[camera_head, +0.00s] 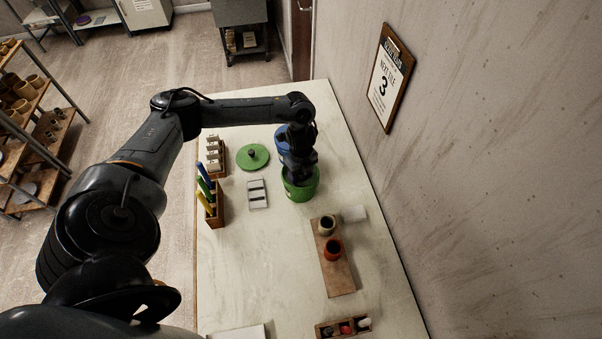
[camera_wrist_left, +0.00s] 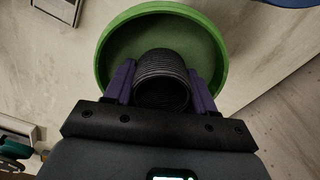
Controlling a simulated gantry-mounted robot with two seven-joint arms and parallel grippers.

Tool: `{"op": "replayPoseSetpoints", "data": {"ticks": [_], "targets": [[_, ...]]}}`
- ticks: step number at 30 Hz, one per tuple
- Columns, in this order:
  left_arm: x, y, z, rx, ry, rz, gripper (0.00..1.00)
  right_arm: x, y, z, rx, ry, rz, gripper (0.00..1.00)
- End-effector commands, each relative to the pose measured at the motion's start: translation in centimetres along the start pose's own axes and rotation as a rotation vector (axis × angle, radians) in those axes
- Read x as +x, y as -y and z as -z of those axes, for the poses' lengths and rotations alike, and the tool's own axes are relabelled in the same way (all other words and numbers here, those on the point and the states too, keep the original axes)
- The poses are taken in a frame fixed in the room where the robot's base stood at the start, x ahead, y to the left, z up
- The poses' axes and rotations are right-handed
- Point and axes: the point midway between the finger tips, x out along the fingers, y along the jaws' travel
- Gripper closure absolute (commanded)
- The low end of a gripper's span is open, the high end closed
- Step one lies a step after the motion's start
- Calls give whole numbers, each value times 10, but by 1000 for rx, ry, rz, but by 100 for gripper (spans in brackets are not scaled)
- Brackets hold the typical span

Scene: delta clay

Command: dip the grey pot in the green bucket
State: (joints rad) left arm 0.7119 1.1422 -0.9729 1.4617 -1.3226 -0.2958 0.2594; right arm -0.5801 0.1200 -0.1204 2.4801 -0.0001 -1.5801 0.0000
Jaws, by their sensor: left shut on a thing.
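The grey pot (camera_wrist_left: 162,72) is dark and ribbed, and it sits between the purple fingers of my left gripper in the left wrist view. My left gripper (camera_wrist_left: 163,88) is shut on it. The green bucket (camera_wrist_left: 104,62) is open, and the pot is over its mouth; how deep the pot reaches cannot be told. In the head view my left gripper (camera_head: 300,177) points down at the green bucket (camera_head: 301,195), and the pot is mostly hidden there. My right gripper is not in view.
A blue bucket (camera_head: 281,138) stands just behind the green one.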

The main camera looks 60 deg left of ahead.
Motion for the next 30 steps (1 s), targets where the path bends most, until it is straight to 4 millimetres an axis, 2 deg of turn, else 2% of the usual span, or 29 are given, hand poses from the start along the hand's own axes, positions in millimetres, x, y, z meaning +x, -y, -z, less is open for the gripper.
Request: {"op": "replayPoseSetpoints", "data": {"ticks": [30], "targets": [[0,0,0,0,0,0,77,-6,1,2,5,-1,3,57]]}}
